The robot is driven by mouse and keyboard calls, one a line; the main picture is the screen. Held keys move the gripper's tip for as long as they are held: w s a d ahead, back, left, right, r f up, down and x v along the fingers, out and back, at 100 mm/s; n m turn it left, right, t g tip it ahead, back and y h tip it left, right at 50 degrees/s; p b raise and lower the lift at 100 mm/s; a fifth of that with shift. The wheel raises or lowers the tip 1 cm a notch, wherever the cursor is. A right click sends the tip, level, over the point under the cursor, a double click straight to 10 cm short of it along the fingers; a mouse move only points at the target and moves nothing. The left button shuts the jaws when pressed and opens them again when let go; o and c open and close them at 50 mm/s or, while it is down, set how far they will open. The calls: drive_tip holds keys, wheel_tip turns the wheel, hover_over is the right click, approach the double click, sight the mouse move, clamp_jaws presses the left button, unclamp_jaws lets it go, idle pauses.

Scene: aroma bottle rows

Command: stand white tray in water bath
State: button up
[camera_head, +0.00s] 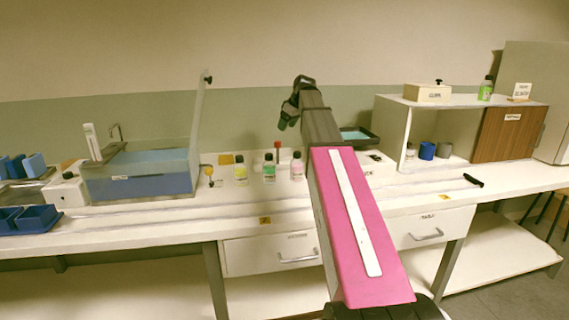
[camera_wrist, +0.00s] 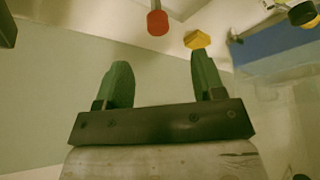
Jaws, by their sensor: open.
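The water bath (camera_head: 140,186) is a clear tank with blue water at the left of the bench. A clear panel (camera_head: 199,115) stands up at its right end. A white upright piece (camera_head: 92,142) leans at its back left corner; I cannot tell whether it is the white tray. No other white tray can be made out. My gripper (camera_head: 290,116) is above the back of the bench, right of the bath and apart from it. In the wrist view, its two green fingers (camera_wrist: 162,82) are spread with nothing between them.
Blue trays (camera_head: 27,218) sit at the far left. Several small bottles (camera_head: 240,170) stand between the bath and my arm. A dark shallow tray (camera_head: 356,136) lies behind my arm. An open shelf box (camera_head: 392,130) is at the right. The bench's front strip is mostly clear.

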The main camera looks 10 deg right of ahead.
sight(278, 142)
drive_tip(key=x, duration=0.5)
drive_tip(key=shift+w+a, duration=0.1)
drive_tip(key=shift+w, duration=0.05)
drive_tip(key=shift+w+x, duration=0.15)
drive_tip(key=shift+x, duration=1.15)
drive_tip(key=shift+w+x, duration=0.15)
drive_tip(key=shift+x, duration=1.15)
drive_tip(key=shift+a+r, duration=0.1)
drive_tip(key=shift+r, duration=0.1)
clamp_jaws()
